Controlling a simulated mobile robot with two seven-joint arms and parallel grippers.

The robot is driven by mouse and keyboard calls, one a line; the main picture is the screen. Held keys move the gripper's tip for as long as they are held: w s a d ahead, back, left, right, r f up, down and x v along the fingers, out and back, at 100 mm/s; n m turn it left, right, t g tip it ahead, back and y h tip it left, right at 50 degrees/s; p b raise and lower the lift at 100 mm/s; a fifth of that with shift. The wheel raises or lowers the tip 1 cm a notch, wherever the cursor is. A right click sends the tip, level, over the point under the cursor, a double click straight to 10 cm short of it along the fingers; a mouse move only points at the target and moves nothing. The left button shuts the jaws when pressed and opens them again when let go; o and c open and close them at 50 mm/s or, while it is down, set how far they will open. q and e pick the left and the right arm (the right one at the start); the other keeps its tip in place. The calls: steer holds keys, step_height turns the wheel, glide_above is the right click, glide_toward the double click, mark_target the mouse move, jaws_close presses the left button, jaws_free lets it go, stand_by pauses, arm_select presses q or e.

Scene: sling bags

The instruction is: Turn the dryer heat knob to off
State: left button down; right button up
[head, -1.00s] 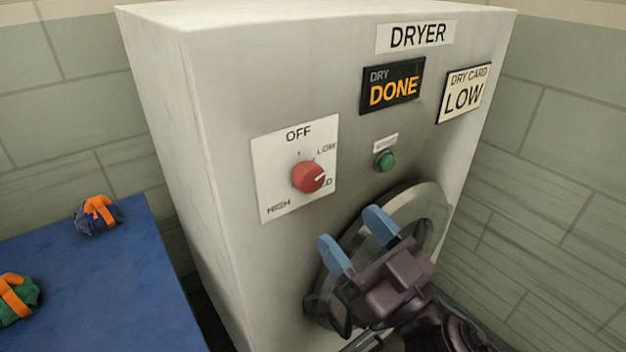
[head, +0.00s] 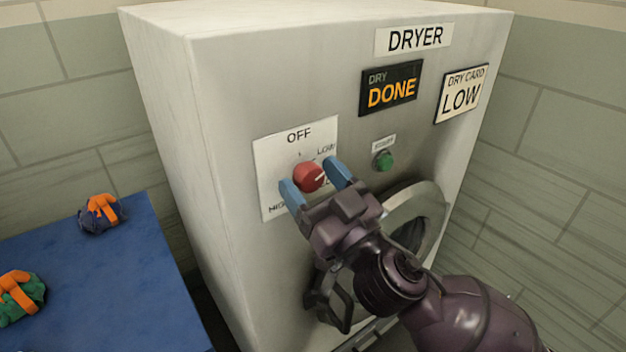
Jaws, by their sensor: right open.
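The red heat knob (head: 308,177) sits on a white dial plate (head: 270,160) on the dryer's front, with OFF at the top, LOW at upper right and HIGH at lower left. Its white pointer mark points right and slightly up, between LOW and the partly hidden label below it. My right gripper (head: 314,178) is open, with one blue finger left of the knob and the other right of it. I cannot tell whether the fingers touch the knob. My left gripper is not in view.
The dryer (head: 225,120) has a DONE display (head: 391,88), a LOW dry card (head: 462,94), a green button (head: 383,161) and a round door (head: 432,205) partly behind my arm. A blue table (head: 90,290) at left holds two strapped bundles, one blue (head: 101,213) and one green (head: 20,298).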

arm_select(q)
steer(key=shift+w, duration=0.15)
arm_select(e)
steer(key=shift+c, duration=0.2)
steer(key=c, duration=0.9)
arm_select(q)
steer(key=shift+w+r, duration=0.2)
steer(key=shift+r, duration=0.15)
